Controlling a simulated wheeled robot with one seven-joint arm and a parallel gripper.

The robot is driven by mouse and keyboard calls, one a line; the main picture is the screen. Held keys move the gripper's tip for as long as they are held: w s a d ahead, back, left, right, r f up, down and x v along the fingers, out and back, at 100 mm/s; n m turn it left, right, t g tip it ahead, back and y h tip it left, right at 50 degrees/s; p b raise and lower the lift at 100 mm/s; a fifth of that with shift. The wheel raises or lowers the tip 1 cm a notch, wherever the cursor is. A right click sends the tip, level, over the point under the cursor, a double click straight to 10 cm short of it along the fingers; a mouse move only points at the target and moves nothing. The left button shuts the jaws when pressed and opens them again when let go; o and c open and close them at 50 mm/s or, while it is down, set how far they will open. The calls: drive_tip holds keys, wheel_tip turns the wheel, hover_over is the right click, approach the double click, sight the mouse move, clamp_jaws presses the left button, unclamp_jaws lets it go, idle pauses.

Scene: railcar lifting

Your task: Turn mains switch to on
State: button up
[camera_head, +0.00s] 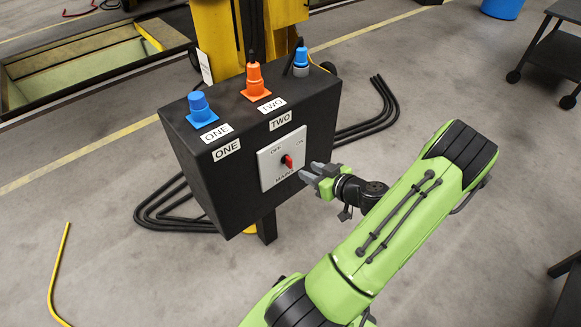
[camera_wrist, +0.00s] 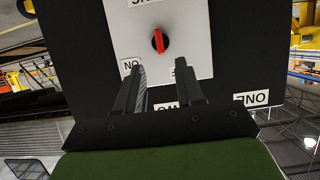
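The mains switch is a red knob (camera_head: 287,161) on a white plate (camera_head: 270,172) marked OFF, ON and MAINS, on the front of a black control box (camera_head: 190,150). In the wrist view the picture is upside down; the red knob (camera_wrist: 160,41) stands roughly upright near the plate's middle. I cannot tell for sure which setting it points to. My gripper (camera_head: 308,172) is just right of the knob in the head view. In the wrist view its two fingers (camera_wrist: 162,75) are apart, with nothing between them, and the knob lies beyond their tips.
On the box top stand a blue plug (camera_head: 200,108), an orange plug (camera_head: 254,80) and a blue-grey plug (camera_head: 301,60), by ONE and TWO labels. A yellow post (camera_head: 215,35) stands behind. Black cables (camera_head: 165,212) lie on the floor. A dark cart (camera_head: 555,50) is far right.

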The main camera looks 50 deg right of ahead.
sight(292, 163)
drive_tip(key=b+x, duration=0.1)
drive_tip(key=x, duration=0.8)
clamp_jaws()
